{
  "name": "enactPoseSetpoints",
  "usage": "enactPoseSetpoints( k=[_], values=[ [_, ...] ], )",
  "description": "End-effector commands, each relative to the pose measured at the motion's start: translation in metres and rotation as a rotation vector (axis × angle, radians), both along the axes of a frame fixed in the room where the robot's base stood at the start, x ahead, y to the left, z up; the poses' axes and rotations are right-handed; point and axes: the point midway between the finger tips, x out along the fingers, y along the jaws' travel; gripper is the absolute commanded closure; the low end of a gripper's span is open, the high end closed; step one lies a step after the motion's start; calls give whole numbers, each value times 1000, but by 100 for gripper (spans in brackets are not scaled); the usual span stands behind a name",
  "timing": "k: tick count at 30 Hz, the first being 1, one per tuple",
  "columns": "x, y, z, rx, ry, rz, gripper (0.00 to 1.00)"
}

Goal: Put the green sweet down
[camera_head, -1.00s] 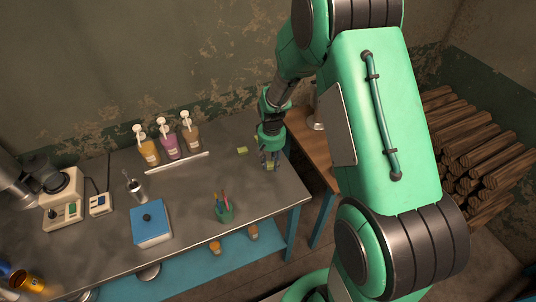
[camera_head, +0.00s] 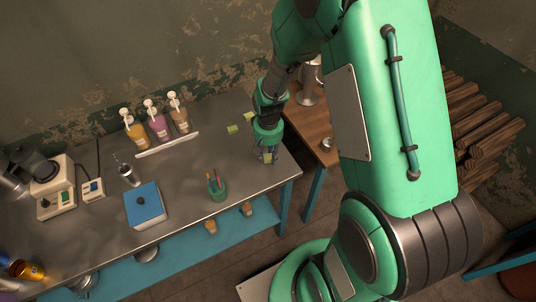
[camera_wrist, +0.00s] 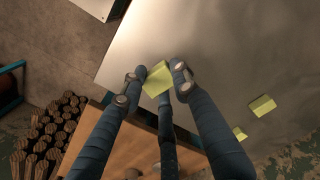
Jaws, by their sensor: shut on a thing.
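A green sweet (camera_wrist: 157,79) is between the fingers of my gripper (camera_wrist: 160,78), which is shut on it. In the head view my gripper (camera_head: 267,157) points down over the right end of the metal table (camera_head: 225,160), and the held green sweet (camera_head: 268,158) shows small at its fingertips. I cannot tell whether the sweet touches the tabletop. Two other green sweets lie apart from my gripper near the table's back edge, one nearer (camera_head: 232,129) and one farther back (camera_head: 247,116); they also show at the right of the wrist view (camera_wrist: 262,105).
Pump bottles (camera_head: 157,122) stand behind a white strip (camera_head: 167,145). A pen cup (camera_head: 218,190), a blue box (camera_head: 147,206) and a coffee machine (camera_head: 50,180) stand farther left. A wooden table (camera_head: 312,132) adjoins on the right. Bare metal surrounds my gripper's left side.

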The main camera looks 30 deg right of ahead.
Motion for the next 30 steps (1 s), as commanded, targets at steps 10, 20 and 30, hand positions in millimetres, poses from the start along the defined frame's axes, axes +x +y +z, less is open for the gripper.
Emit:
enactPoseSetpoints(
  k=[10,20,30],
  values=[
    [0,0,0,0,0,0,92],
    [4,-5,0,0,0,4,92],
    [43,-62,0,0,0,64,92]
  ],
)
